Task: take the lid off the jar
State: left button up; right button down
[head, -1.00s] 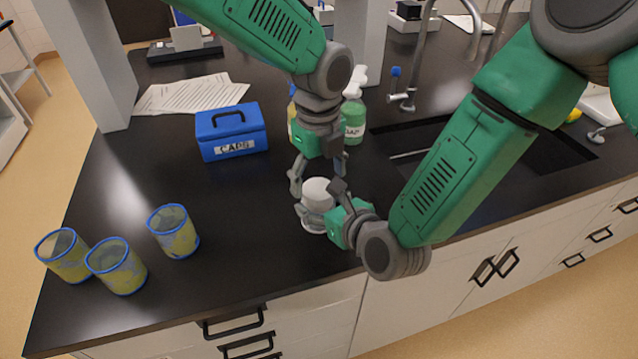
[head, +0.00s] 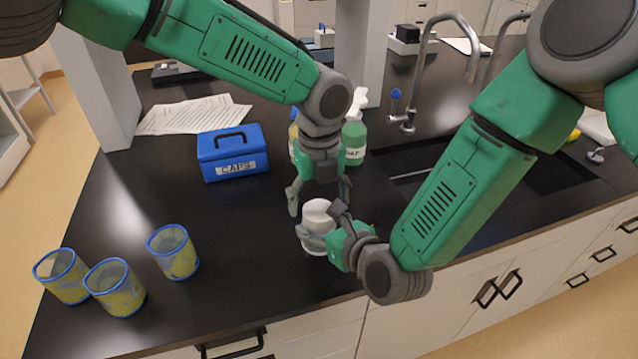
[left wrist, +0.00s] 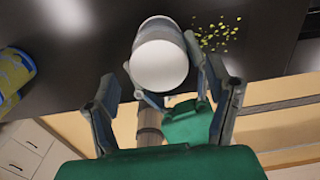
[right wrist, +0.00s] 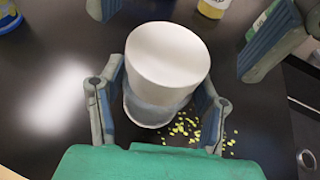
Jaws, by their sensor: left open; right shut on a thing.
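The jar (head: 313,246) stands on the black counter with a white lid (head: 317,213) on top. In the right wrist view the lid (right wrist: 168,55) covers the mouth of the translucent jar body (right wrist: 150,108); I cannot tell how tightly it sits. My right gripper (head: 324,228) is shut on the jar body from the right, a finger on each side. My left gripper (head: 319,197) points down over the lid, open, its fingers spread apart and clear of it. The lid also shows in the left wrist view (left wrist: 160,62).
Small yellow-green bits (right wrist: 185,128) lie on the counter beside the jar. A blue CAPS box (head: 232,153) stands behind left; several blue-rimmed yellow cups (head: 173,252) are at front left. A green bottle (head: 354,143) stands close behind my left gripper. The sink (head: 540,175) is at right.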

pick_arm(q)
jog(key=shift+f, duration=1.1)
jog(key=c, duration=1.2)
jog(key=n, duration=0.3)
jog(key=shift+d, duration=0.1)
jog(key=shift+c, duration=0.2)
jog(key=o, duration=1.3)
